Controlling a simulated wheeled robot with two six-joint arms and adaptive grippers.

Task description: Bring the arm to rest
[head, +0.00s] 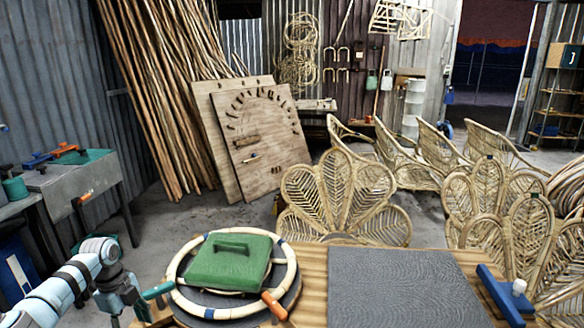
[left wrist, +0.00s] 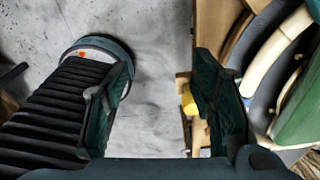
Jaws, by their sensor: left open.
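My left arm (head: 70,285) comes in at the lower left of the head view and bends downward beside the left end of the wooden bench (head: 313,280). In the left wrist view my left gripper (left wrist: 160,85) has its two dark green fingers spread wide. Nothing is between them but grey concrete floor (left wrist: 160,45). The gripper hangs beside the bench edge, apart from the pale rattan ring (head: 294,270) and the green weight (head: 228,268). In the head view the fingertips cannot be made out. My right gripper is not in view.
A teal-handled tool (head: 158,290) and an orange handle (head: 273,304) are at the ring. A grey mat (head: 400,285) and a blue clamp (head: 500,297) lie to the right. A metal workbench (head: 75,185) stands at left. Rattan chairs (head: 345,190) stand behind the bench.

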